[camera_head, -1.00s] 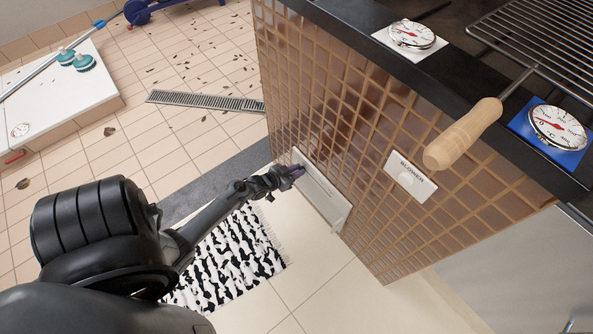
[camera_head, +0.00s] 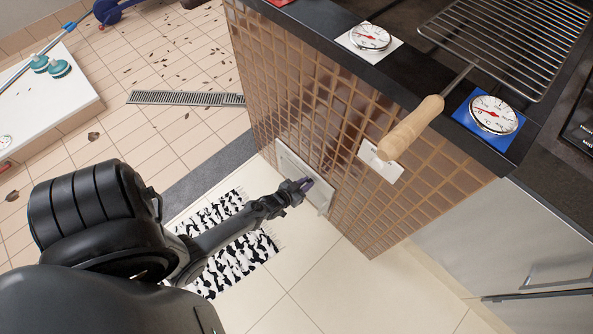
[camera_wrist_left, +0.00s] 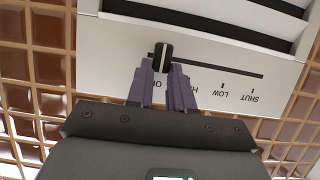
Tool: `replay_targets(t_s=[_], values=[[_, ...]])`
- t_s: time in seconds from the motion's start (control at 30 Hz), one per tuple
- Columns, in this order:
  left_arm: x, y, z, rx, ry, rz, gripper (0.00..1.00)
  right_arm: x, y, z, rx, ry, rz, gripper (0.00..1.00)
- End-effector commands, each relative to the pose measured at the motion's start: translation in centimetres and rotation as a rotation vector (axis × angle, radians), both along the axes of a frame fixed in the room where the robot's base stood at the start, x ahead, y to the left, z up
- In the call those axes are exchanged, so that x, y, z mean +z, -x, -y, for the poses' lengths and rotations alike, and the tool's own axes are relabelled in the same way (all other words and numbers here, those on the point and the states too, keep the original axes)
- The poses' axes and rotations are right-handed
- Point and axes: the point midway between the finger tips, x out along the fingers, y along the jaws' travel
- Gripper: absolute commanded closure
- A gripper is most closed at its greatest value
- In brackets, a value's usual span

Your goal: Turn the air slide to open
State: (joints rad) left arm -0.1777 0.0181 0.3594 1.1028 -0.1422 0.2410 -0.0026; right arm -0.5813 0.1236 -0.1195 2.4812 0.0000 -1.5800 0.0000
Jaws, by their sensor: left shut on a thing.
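The air slide is a white panel (camera_head: 290,160) set low in the tiled grill wall. In the left wrist view its white face (camera_wrist_left: 285,95) has a dark slot with upside-down marks, SHUT at the right, then LOW, then partly hidden letters starting with H and O. The small black slide knob (camera_wrist_left: 162,56) stands at the slot's left end, by the O mark. My left gripper (camera_head: 305,185) is at the panel's right part. Its purple fingertips (camera_wrist_left: 163,75) are shut on the knob, one on each side. My right gripper is in neither view.
A wooden-handled grate (camera_head: 410,128) juts over the counter edge above a white plate (camera_head: 382,161) on the wall. Dials (camera_head: 370,37) sit on the counter. A black-and-white rug (camera_head: 225,255) lies on the floor below my left arm. The floor at the lower right is clear.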

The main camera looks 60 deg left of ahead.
Motion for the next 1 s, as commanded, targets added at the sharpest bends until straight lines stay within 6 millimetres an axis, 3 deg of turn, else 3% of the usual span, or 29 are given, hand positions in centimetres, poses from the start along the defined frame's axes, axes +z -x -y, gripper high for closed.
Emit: replay_targets(t_s=[0.2,0.53,0.57,0.7,1.0], values=[[0.0,-0.4,1.5,0.003,-0.003,-0.001,1.00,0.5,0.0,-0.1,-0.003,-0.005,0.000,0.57],[0.0,-0.5,1.8,0.001,-0.003,0.000,1.00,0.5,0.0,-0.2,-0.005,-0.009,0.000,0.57],[0.0,-0.5,1.8,0.000,-0.002,0.000,0.77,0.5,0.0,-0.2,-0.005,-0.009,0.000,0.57],[0.0,-0.5,1.8,0.001,-0.001,0.000,0.56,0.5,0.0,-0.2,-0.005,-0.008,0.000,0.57],[0.0,-0.4,1.7,0.002,-0.003,-0.002,0.53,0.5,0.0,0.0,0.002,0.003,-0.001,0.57]])
